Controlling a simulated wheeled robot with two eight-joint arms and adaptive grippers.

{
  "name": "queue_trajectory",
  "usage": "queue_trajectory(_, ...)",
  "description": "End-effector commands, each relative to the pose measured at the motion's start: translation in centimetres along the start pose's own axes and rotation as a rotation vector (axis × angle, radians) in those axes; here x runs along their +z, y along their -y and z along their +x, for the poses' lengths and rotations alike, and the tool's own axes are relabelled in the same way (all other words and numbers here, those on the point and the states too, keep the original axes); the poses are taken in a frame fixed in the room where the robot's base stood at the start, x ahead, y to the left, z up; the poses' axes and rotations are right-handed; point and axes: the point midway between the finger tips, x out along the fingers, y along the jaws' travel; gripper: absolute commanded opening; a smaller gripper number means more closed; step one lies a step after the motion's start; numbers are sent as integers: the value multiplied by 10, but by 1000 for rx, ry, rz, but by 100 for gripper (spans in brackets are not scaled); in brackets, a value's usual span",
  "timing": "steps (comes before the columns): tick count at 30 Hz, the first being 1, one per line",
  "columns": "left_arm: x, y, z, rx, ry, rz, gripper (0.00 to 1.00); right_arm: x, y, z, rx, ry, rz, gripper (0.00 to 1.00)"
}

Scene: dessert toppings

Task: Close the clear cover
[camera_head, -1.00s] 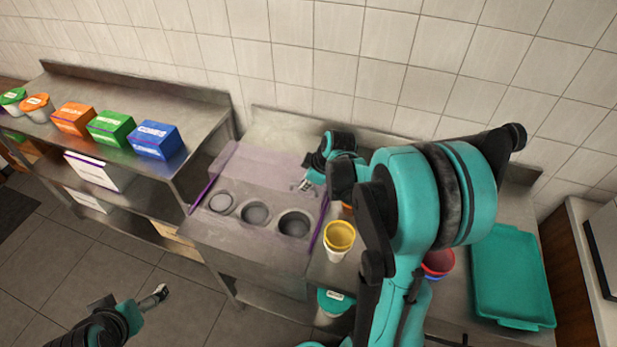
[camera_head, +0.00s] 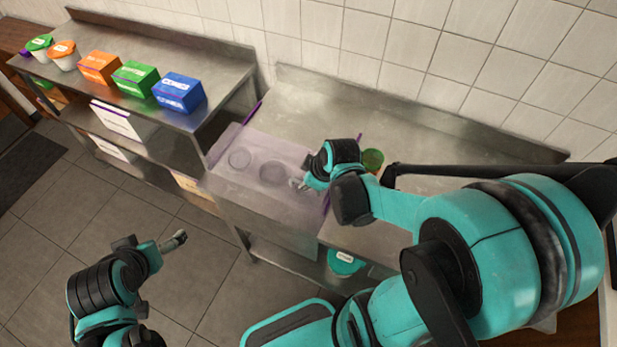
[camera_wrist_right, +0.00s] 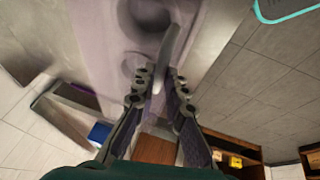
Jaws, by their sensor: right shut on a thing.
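The clear cover (camera_head: 288,153), a faint purple-tinted sheet, now lies over the round wells (camera_head: 240,158) of the steel counter in the head view. The wells show dimly through it. My right gripper (camera_head: 299,185) is at the cover's right front part. Whether the cover's front edge rests fully on the counter cannot be told. My left gripper (camera_head: 180,238) is over the floor, away from the cover; its fingers are too small to read.
A steel shelf (camera_head: 215,55) at the left holds orange, green and blue boxes (camera_head: 178,92) and lidded tubs. A green cup (camera_head: 372,160) stands right of the cover. The counter behind the cover is clear.

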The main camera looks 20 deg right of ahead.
Motion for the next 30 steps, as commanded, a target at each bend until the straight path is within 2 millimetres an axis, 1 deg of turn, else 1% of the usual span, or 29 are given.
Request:
queue_trajectory(1, 0, 0, 0, 0, 0, 0, 98, 1, 4, 0, -10, 1, 0, 0)
queue_trajectory(3, 0, 0, 0, 0, 0, 0, 98, 1, 4, 0, -11, 1, 0, 0)
queue_trajectory(4, 0, 0, 0, 0, 0, 0, 98, 1, 4, 0, -11, 1, 0, 17)
queue_trajectory(6, 0, 0, 0, 0, 0, 0, 98, 1, 4, 0, -10, 0, 0, 32)
queue_trajectory(15, 0, 0, 0, 0, 0, 0, 98, 0, 2, 0, -7, 0, 0, 32)
queue_trajectory(19, 0, 0, 0, 0, 0, 0, 98, 0, 2, -6, -6, 0, 0, 32)
queue_trajectory(23, 0, 0, 0, 0, 0, 0, 98, 0, 2, -20, -6, 0, 0, 32)
queue_trajectory(30, 0, 0, 0, 0, 0, 0, 98, 1, 3, -60, -5, 1, 0, 32)
